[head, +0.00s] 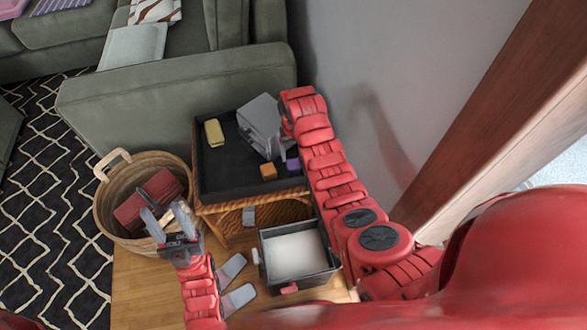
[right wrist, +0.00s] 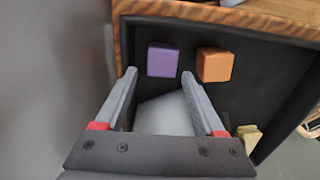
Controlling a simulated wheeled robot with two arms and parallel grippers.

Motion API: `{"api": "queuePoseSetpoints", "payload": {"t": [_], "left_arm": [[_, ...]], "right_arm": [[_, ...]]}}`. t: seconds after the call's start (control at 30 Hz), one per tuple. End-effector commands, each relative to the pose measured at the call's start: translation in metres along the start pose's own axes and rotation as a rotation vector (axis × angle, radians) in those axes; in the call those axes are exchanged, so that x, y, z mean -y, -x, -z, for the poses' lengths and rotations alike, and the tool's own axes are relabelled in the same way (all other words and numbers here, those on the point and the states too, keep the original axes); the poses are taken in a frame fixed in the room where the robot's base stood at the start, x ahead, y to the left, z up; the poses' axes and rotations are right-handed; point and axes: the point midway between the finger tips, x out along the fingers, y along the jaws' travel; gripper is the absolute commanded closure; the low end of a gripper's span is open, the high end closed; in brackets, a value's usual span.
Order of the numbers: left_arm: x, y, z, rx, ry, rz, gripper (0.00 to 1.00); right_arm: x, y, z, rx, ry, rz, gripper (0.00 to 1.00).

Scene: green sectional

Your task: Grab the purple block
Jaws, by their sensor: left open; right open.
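The purple block (head: 292,165) lies in the black tray-like top of the wicker side table (head: 250,197), near its front right corner. In the right wrist view the purple block (right wrist: 162,60) is just beyond my right gripper's fingertips (right wrist: 159,76), roughly centred between them. My right gripper (head: 277,155) is open and reaches down over the tray; whether it touches the block cannot be told. A pale grey surface shows between its fingers; I cannot tell what it is. My left gripper (head: 166,212) is open and empty, above the wicker basket (head: 104,205).
An orange block (head: 268,171) lies close beside the purple one, and a yellow block (head: 214,132) lies at the far left of the tray. The tray has a raised rim. A grey wall (head: 400,70) is close on the right. A dark bin (head: 296,279) stands in front.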

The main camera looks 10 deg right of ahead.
Motion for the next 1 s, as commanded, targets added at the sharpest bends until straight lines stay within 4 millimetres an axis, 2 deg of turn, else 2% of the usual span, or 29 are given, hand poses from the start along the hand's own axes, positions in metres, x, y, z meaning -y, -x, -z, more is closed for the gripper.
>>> {"api": "queuePoseSetpoints", "payload": {"t": [0.17,0.33,0.5,0.73,0.77,1.0], "left_arm": [[0.000,0.000,0.000,0.000,0.000,0.000,0.50],[0.000,0.000,0.000,0.000,0.000,0.000,0.50],[0.000,0.002,0.000,0.000,0.000,0.000,0.50],[0.000,0.002,0.000,0.000,0.000,0.000,0.50],[0.000,0.002,0.000,0.000,0.000,0.000,0.50],[0.000,0.002,0.000,0.000,0.000,0.000,0.50]], "right_arm": [[0.001,-0.012,-0.001,-0.001,0.000,0.000,0.29],[0.004,-0.038,-0.006,0.003,0.001,-0.001,0.29],[0.003,-0.055,-0.005,0.000,0.000,0.000,0.29],[0.003,-0.056,-0.004,-0.002,0.001,0.000,0.29],[0.003,-0.057,-0.004,-0.002,0.001,0.000,0.31],[0.003,-0.056,-0.004,-0.002,0.001,0.000,0.74]]}}
